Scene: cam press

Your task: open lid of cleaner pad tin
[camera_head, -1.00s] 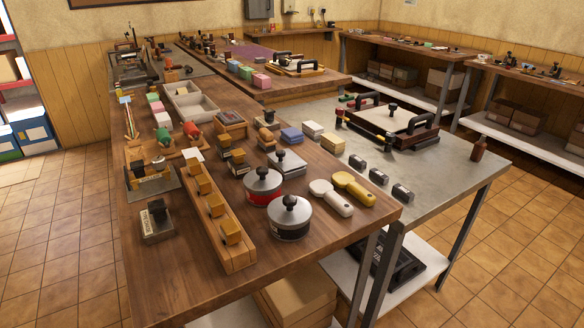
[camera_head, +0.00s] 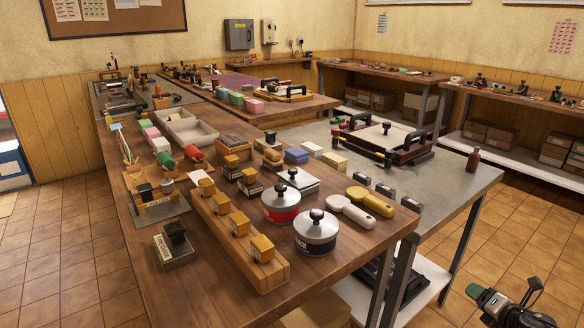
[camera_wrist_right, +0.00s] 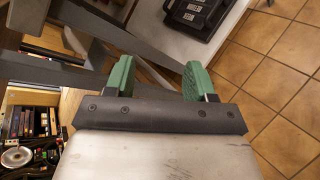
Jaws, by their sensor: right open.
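A flat, squarish tin (camera_head: 292,181) with a silver lid and black knob sits on the wooden bench, its lid on. In front of it stand a round red tin (camera_head: 281,205) and a round black tin (camera_head: 316,233), both with silver lids and black knobs, closed. My right gripper (camera_head: 507,292) is at the lower right, off the bench and over the floor, away from the tins. Its green fingers (camera_wrist_right: 157,78) are apart and empty in the wrist view. My left gripper is not in view.
A cream scoop-like tool (camera_head: 352,212) and a yellow one (camera_head: 370,201) lie right of the tins. A wooden stamp rack (camera_head: 270,270) stands to the left. A grey table (camera_head: 450,185) adjoins the bench. The bench's front right corner is mostly clear.

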